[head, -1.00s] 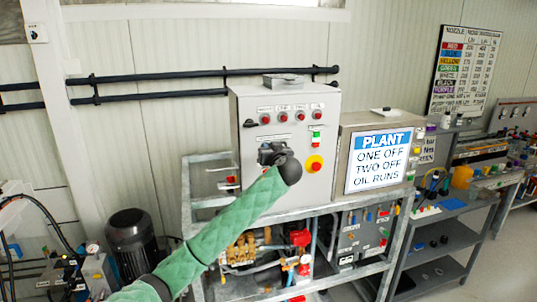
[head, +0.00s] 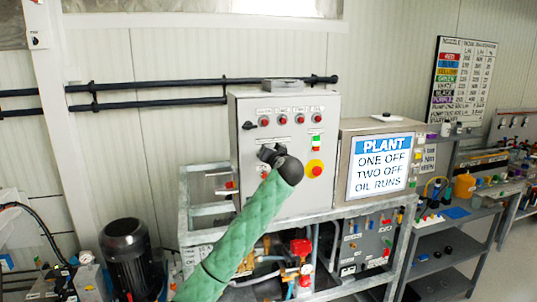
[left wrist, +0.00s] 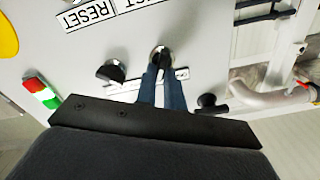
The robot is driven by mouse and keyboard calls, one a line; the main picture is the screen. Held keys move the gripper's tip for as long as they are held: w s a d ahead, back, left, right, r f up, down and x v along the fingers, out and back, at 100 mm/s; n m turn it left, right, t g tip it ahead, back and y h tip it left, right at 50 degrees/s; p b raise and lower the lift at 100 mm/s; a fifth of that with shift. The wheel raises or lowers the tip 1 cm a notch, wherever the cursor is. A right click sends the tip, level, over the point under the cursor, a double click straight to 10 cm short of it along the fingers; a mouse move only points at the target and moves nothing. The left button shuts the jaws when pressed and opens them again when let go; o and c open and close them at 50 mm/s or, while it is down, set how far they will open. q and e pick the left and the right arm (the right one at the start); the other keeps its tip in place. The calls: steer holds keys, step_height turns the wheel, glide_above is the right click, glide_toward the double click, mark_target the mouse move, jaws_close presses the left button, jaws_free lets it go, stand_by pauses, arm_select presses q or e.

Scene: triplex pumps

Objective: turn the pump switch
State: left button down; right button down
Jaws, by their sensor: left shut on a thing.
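The grey control cabinet (head: 237,143) stands at the centre of the head view. In the left wrist view, my left gripper's blue fingers (left wrist: 163,74) are close together, shut on a pump switch with a silvery collar (left wrist: 161,54). The grip covers most of that switch, so its angle cannot be told. One black knob (left wrist: 111,72) sits to the left and another (left wrist: 209,102) to the right, both free of the fingers. My right gripper is not in view.
A yellow emergency stop with a red button (head: 314,168) and a green-and-red button block (head: 316,143) lie right of the gripper. Metal frame rails (head: 345,212) run below the cabinet. A PLANT sign box (head: 380,165) stands at the right.

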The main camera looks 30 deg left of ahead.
arm_select(q)
steer(key=m, duration=0.3)
steer(key=shift+w+f, duration=0.1)
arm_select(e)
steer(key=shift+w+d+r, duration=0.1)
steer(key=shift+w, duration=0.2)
arm_select(q)
steer(key=shift+d, duration=0.1)
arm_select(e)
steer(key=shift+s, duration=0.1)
arm_select(q)
steer(key=shift+m, duration=0.3)
steer(key=c, duration=1.5)
jaws_free()
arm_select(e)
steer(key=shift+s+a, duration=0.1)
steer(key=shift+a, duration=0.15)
